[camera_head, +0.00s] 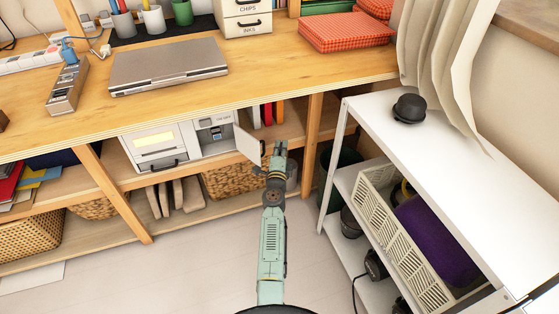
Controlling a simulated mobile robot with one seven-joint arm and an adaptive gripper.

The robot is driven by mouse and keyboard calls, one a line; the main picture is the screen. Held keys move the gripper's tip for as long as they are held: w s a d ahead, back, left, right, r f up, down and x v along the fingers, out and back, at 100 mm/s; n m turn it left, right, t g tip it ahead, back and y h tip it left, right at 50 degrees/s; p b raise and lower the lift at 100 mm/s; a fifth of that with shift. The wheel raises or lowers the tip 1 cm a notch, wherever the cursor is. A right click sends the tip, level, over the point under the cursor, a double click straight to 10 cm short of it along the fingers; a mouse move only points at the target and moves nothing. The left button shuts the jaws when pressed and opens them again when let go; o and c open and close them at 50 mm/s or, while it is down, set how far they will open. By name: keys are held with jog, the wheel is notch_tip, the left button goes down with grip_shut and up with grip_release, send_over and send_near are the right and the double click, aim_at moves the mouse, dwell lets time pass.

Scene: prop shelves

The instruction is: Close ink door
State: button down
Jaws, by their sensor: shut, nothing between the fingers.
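A white printer (157,150) stands on the shelf under the wooden table, with a lit yellow panel on its front left. Its ink compartment (213,134) is at the front right and is open. The ink door (247,145) is a light panel hinged at the right side of that compartment, swung outward toward me. My gripper (264,170) is shut and empty, just right of and below the door's free edge. The arm hides part of the gripper, and I cannot tell whether it touches the door.
The wooden table top (285,75) overhangs the printer. A table leg (312,140) stands right of my gripper. A white shelf unit (470,180) with a crate (395,240) fills the right. Wicker baskets (228,181) sit below the printer. The floor (195,265) in front is clear.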

aim_at(251, 143)
jog(key=shift+s+a+p, duration=0.25)
jog(key=shift+s+a, duration=0.25)
jog(key=shift+a, duration=0.4)
jog(key=shift+s+a+p, duration=0.25)
jog(key=shift+s+a, duration=0.25)
jog(key=shift+a, duration=0.35)
jog(key=shift+s+a, duration=0.1)
jog(key=shift+s, duration=0.05)
